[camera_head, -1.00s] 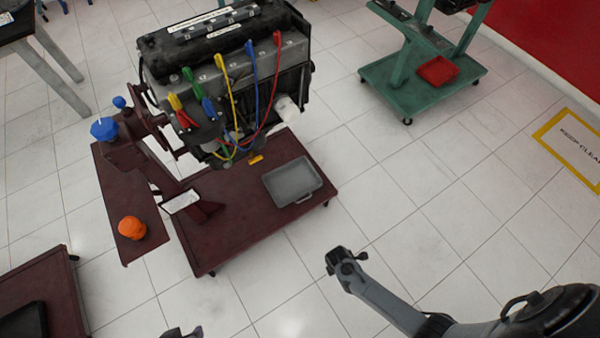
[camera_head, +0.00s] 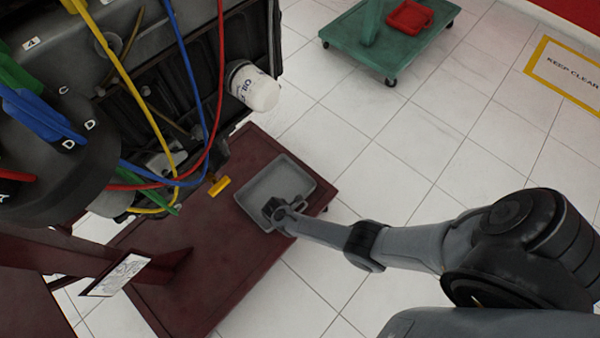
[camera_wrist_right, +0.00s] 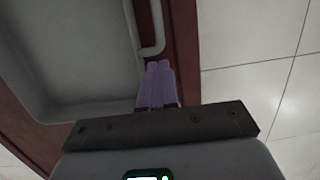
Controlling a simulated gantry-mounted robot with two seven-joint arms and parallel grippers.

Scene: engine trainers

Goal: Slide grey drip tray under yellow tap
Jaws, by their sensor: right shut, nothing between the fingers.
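The grey drip tray (camera_head: 285,181) lies on the dark red base of the engine stand, near its right edge. The yellow tap (camera_head: 219,186) is left of the tray in the picture, below the engine. My right gripper (camera_head: 274,209) is over the tray's near edge and hides part of it. In the right wrist view its two purple fingers (camera_wrist_right: 160,72) are together and empty, close to the tray's bar handle (camera_wrist_right: 151,28). I cannot tell if they touch it. The tray's wall (camera_wrist_right: 92,108) shows left of the fingers. My left gripper is out of view.
The engine (camera_head: 150,70) with coloured cables and a white oil filter (camera_head: 254,87) hangs over the base (camera_head: 205,235). A sign plate (camera_head: 119,274) stands at the left. A green cart (camera_head: 385,45) with a red tray (camera_head: 409,16) is farther back. Tiled floor to the right is clear.

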